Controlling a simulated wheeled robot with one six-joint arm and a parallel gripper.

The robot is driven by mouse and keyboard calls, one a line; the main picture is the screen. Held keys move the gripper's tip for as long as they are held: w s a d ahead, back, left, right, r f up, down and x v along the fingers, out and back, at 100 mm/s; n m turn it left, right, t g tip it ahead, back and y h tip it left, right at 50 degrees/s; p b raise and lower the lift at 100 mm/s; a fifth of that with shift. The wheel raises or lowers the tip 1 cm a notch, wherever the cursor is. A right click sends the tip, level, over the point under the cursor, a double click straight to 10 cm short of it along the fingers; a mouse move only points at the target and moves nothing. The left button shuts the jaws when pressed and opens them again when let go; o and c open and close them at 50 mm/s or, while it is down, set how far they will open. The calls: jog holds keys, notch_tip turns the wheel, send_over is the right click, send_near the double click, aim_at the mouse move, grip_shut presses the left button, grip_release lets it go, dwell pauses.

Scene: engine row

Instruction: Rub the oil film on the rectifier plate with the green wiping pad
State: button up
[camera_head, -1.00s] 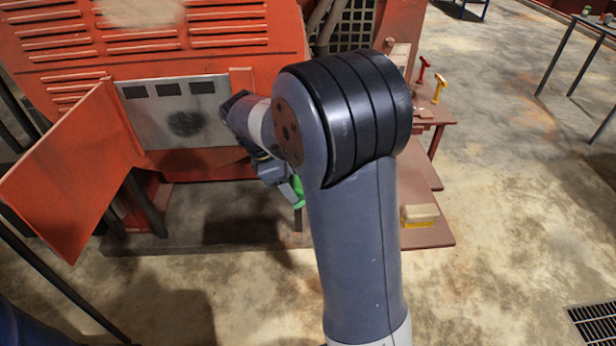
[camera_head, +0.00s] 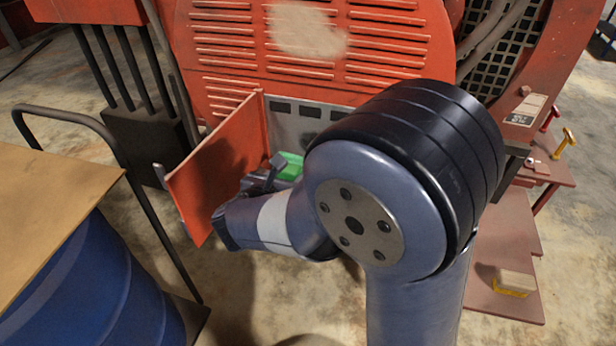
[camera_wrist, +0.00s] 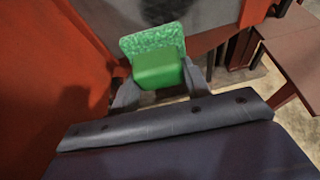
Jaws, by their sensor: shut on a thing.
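The grey rectifier plate (camera_head: 285,125) is set in the red engine housing, with dark rectangles along its top. The dark oil film (camera_head: 308,140) shows on it, partly hidden by my arm; in the wrist view it is a dark patch (camera_wrist: 163,9) at the top edge. My gripper (camera_head: 268,178) is shut on the green wiping pad (camera_head: 290,165), in front of the plate's lower part. In the wrist view the pad's textured face (camera_wrist: 152,41) and block grip (camera_wrist: 158,70) show between the fingers. I cannot tell whether the pad touches the plate.
An open red door panel (camera_head: 225,160) stands close left of my gripper. A blue drum (camera_head: 95,285) with a board on top is at lower left, beside a dark rail (camera_head: 65,112). A yellow-and-cream brush (camera_head: 515,283) lies on the low red step at right.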

jog(key=shift+w+a+r, duration=0.15)
jog(key=shift+a, duration=0.2)
jog(key=shift+w+d, duration=0.35)
jog(key=shift+w, duration=0.55)
jog(key=shift+w+d, duration=0.3)
jog(key=shift+w, duration=0.55)
jog(key=shift+w+d, duration=0.35)
jog(key=shift+w, duration=0.55)
jog(key=shift+w+d, duration=0.25)
jog(key=shift+w, duration=0.45)
jog(key=s+d+b, duration=0.3)
jog(key=d+b, duration=0.1)
jog(key=d, duration=0.6)
jog(key=shift+s, duration=0.35)
jog(key=shift+a, duration=0.15)
